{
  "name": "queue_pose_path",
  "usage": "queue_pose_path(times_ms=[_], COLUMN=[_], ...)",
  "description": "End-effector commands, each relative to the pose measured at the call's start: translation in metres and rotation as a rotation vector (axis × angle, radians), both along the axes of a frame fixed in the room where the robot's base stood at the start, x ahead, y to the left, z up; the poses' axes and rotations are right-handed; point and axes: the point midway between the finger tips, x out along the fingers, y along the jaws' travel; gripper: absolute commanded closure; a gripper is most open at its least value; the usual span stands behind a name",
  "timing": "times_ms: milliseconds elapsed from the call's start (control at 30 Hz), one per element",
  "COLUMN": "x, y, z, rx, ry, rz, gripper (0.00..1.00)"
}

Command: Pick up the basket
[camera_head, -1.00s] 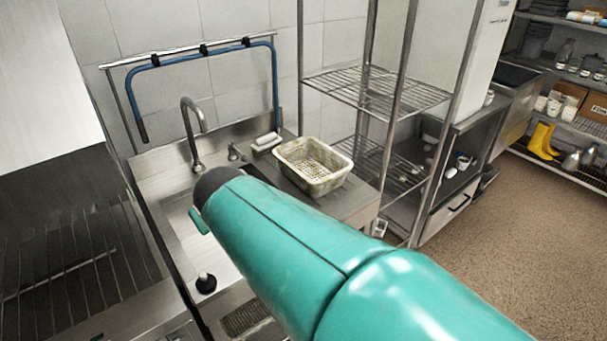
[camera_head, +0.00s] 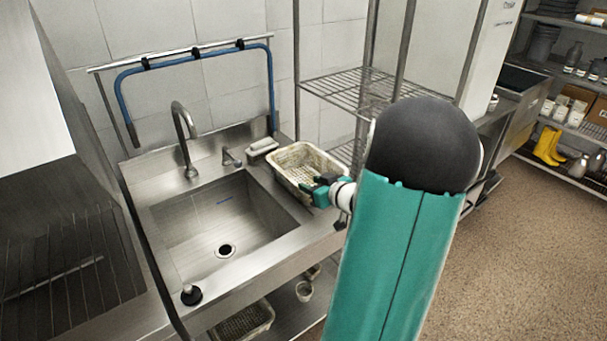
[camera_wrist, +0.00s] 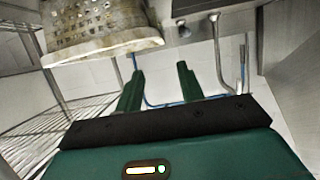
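A cream, stained perforated basket (camera_head: 290,160) sits on the steel counter to the right of the sink. My gripper (camera_head: 312,188) is at the basket's near right side in the head view, close to its rim; I cannot tell whether it touches. In the wrist view the basket (camera_wrist: 100,45) shows at the upper left with its rim downward in the picture. My gripper's two green fingers (camera_wrist: 160,70) are spread apart with nothing between them. The basket's near right corner is partly hidden by my gripper in the head view.
The sink (camera_head: 225,225) with its faucet (camera_head: 183,135) lies left of the basket. A small grey-white block (camera_head: 262,147) lies behind it. A wire shelf rack (camera_head: 350,90) stands to the right. Another perforated basket (camera_head: 245,322) is below the sink.

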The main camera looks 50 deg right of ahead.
Motion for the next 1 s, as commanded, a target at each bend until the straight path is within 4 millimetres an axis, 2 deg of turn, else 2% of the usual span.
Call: queue_pose_path(times_ms=[400, 633, 900, 1000], x=[0.068, 0.084, 0.119, 0.123], y=[-0.017, -0.021, -0.027, -0.028], z=[-0.025, -0.031, -0.044, -0.046], rx=[0.0, 0.0, 0.0, -0.001], ry=[-0.001, 0.0, 0.001, 0.002], rz=[0.001, 0.0, -0.001, -0.002], gripper=[0.62, 0.62, 0.62, 0.62])
